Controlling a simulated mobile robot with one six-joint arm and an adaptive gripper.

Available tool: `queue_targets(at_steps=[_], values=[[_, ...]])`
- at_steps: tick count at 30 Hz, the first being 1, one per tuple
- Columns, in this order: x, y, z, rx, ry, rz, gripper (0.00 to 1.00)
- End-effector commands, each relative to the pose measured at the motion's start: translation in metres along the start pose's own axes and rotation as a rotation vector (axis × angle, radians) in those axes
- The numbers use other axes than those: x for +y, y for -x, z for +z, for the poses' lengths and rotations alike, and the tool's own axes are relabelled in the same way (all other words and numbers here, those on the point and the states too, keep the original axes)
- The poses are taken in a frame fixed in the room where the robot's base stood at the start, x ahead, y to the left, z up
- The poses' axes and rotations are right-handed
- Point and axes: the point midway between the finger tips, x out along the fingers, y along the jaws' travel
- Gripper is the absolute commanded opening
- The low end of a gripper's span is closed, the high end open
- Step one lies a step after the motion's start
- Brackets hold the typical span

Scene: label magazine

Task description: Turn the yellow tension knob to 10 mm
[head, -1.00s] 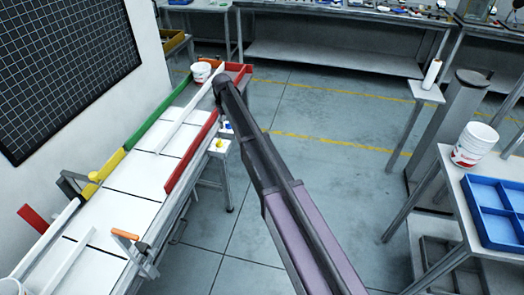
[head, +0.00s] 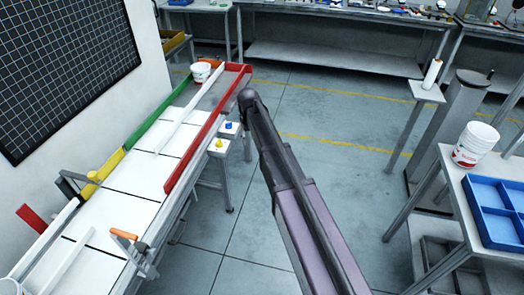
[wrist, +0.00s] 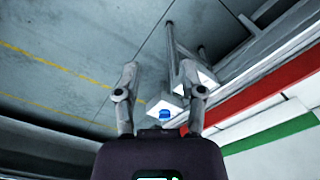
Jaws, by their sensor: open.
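The yellow tension knob (head: 218,143) sits on a small white block beside the red-railed side of the conveyor in the head view. A blue knob (head: 228,125) sits on a similar block just behind it. In the wrist view the blue knob (wrist: 165,114) shows between the fingers, some distance beyond them. I cannot make out the yellow knob there. My gripper (wrist: 160,72) is open and empty, with its fingers apart and touching nothing. In the head view my arm hides the gripper; the arm's end is right of the knobs.
The conveyor has a red rail (head: 207,130) and a green rail (head: 150,122). A white bucket (head: 201,72) stands at its far end. An orange-handled clamp (head: 124,234) is on the near edge. A blue tray (head: 495,205) lies on the right table. Open floor lies between.

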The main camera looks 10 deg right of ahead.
Motion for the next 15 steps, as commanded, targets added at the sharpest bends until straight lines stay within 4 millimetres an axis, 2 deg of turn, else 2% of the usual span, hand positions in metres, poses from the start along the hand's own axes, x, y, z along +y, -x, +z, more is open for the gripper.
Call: queue_targets(at_steps=[1, 6, 15], values=[[0.002, -0.001, 0.010, 0.000, -0.007, 0.000, 0.51], [0.009, -0.002, 0.033, 0.000, -0.032, 0.000, 0.51], [0.018, -0.004, 0.065, 0.000, -0.069, 0.000, 0.51]])
